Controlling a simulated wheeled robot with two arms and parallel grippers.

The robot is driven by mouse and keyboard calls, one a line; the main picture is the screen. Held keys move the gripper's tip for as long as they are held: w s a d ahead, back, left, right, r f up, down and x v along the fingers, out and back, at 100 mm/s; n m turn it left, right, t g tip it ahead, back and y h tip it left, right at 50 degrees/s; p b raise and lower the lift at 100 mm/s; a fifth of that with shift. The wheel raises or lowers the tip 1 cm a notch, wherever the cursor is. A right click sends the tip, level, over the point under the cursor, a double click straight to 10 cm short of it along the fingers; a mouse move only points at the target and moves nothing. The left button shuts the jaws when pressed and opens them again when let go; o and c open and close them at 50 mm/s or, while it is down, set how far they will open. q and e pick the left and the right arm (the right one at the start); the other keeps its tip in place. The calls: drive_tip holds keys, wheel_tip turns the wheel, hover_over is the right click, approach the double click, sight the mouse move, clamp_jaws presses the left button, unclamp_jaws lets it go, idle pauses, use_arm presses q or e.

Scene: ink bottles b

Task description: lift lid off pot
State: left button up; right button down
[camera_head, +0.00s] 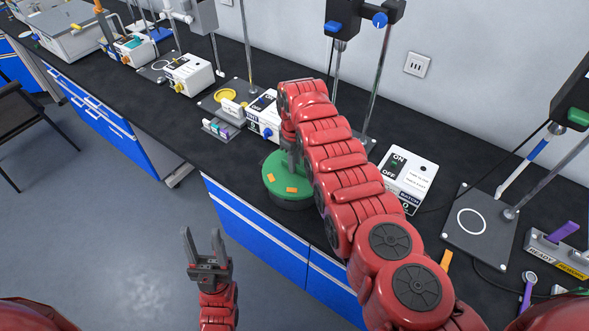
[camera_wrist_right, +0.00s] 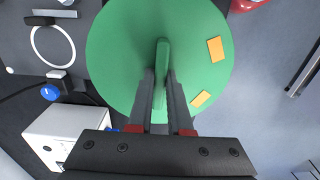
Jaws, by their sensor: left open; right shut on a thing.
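The round green lid (camera_head: 272,176) has two orange patches and an upright green handle, and it also shows in the right wrist view (camera_wrist_right: 115,45). The dark pot (camera_head: 290,203) shows only as a thin band below the lid's front edge. I cannot tell whether there is a gap between them. My right gripper (camera_head: 292,160) comes down from above, and in its wrist view the fingers (camera_wrist_right: 161,95) are shut on the handle (camera_wrist_right: 162,60). My right arm hides the lid's right side. My left gripper (camera_head: 205,245) is open and empty, away from the bench, in front of the blue cabinets.
The black bench (camera_head: 190,125) carries white control boxes (camera_head: 188,75), one of them just right of my right arm (camera_head: 409,178). Stand plates (camera_head: 481,228) with upright rods are behind and to the right. A small rack (camera_head: 221,129) stands left of the pot.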

idle(0.5)
drive_tip(key=shift+r+p, duration=0.3)
drive_tip(key=shift+r, duration=0.75)
drive_tip(key=shift+w+r+b, duration=0.1)
drive_tip(key=shift+r+b, duration=0.45)
drive_tip(key=shift+b, duration=0.4)
drive_tip(key=shift+s+a+r+p, duration=0.25)
drive_tip(key=shift+s+r+p, duration=0.15)
drive_tip(key=shift+r+p, duration=0.45)
drive_tip(key=s+a+p, duration=0.1)
drive_tip(key=s+p, duration=0.3)
drive_tip(key=p, duration=0.1)
drive_tip(key=s+a+r+p, duration=0.1)
drive_tip(key=s+p, duration=0.1)
drive_tip(key=p, duration=0.1)
drive_tip(key=shift+s+a, duration=0.3)
drive_tip(key=shift+s, duration=0.1)
drive_tip(key=s+a+p, duration=0.3)
drive_tip(key=s, duration=0.4)
drive_tip(key=shift+s+a+f, duration=0.15)
drive_tip(key=shift+a+f, duration=0.05)
